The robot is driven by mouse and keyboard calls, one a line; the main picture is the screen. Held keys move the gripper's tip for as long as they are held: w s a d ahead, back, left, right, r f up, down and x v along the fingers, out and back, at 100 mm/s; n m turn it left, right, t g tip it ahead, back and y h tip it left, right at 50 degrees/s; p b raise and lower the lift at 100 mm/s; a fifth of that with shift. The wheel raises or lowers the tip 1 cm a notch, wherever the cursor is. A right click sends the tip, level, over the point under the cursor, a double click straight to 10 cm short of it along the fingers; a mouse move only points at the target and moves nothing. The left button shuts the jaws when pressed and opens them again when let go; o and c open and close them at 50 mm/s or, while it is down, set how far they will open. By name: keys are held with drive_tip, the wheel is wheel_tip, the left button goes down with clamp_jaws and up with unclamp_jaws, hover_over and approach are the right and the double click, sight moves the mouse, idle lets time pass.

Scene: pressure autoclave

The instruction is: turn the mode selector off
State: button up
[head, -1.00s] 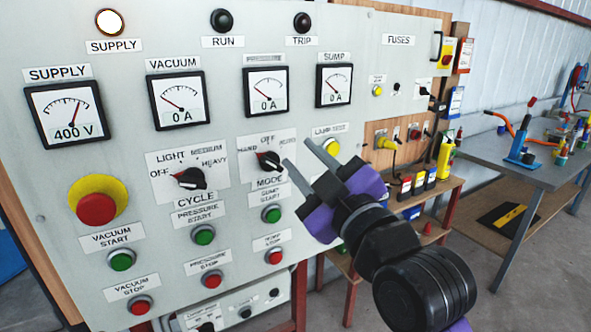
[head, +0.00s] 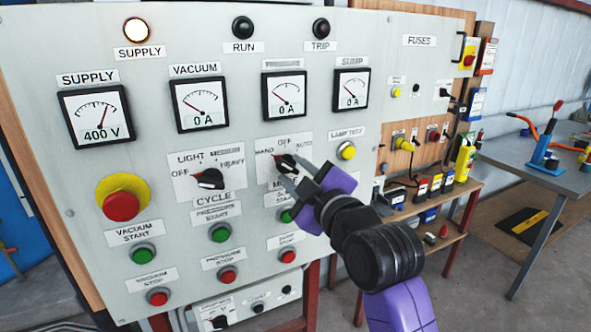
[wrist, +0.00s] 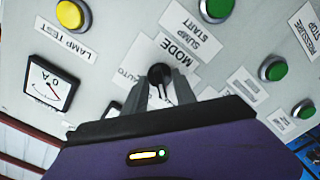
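The mode selector (head: 284,162) is a black knob on a white plate marked HAND, OFF and AUTO, on the grey control panel. A small reddish mark on it seems to face upper left, toward HAND; it is too small to be sure. My gripper (head: 291,176) is at the selector, its fingers apart and pointing at the panel. In the wrist view the knob (wrist: 159,75) lies between the tips of my gripper (wrist: 159,88), one finger on each side. I cannot tell whether either finger touches it. The plate is partly hidden by the fingers there.
The cycle selector (head: 209,178) is left of the mode selector. The green sump start button (head: 287,215) is just below, partly near my gripper. The yellow lamp test button (head: 346,151) is to the right. A red emergency button (head: 121,206) is at far left.

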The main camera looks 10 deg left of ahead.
clamp_jaws()
drive_tip(key=shift+m, duration=0.3)
drive_tip(key=m+p, duration=0.1)
drive_tip(key=m, duration=0.3)
drive_tip(key=shift+a, duration=0.1)
drive_tip(key=shift+m+p, duration=0.7)
drive_tip(key=shift+m, duration=1.9)
unclamp_jaws()
